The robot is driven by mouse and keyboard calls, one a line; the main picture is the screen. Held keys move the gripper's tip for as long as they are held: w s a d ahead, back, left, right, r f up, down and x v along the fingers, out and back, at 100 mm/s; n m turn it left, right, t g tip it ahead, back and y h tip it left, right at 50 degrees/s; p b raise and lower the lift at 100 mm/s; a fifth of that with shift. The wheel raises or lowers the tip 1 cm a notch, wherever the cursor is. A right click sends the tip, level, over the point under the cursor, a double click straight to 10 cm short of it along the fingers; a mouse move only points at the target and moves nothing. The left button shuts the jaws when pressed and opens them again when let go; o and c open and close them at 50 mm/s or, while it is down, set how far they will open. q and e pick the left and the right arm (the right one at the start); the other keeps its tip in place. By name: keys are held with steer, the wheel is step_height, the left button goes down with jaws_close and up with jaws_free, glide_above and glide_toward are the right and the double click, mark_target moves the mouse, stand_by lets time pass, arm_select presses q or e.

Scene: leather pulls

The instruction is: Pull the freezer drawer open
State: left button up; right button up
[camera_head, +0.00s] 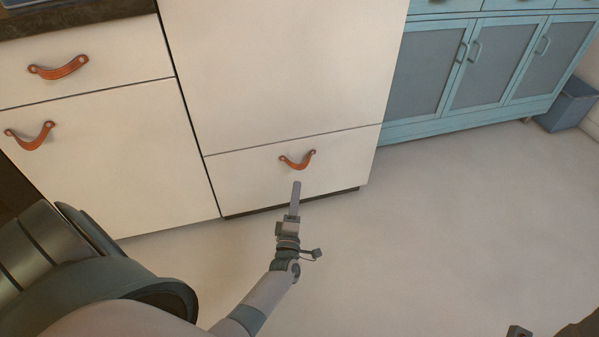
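The freezer drawer (247,182) is the low cream front under a tall cream panel. It looks flush and closed. Its orange leather pull (297,161) hangs as a curved strap near the top of the front, fixed at both ends. My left gripper (296,186) points up at the drawer, its tip just below the pull in the picture and seemingly apart from it. Its fingers show edge-on as one bar, so I cannot tell whether they are open. Nothing shows in them. Only a small dark part, likely of my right arm, shows at the bottom right edge.
Cream drawers with leather pulls (58,68) under a dark countertop (80,15) stand at the left. A blue cabinet (480,70) stands at the back right, with a blue-grey bin (568,105) beside it. The pale floor (430,230) before the drawer is clear to the right.

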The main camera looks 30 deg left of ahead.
arm_select(q)
steer(key=b+x, duration=0.1)
steer(key=x, duration=0.8)
steer(key=shift+b, duration=0.3)
steer(key=shift+c, duration=0.6)
jaws_close()
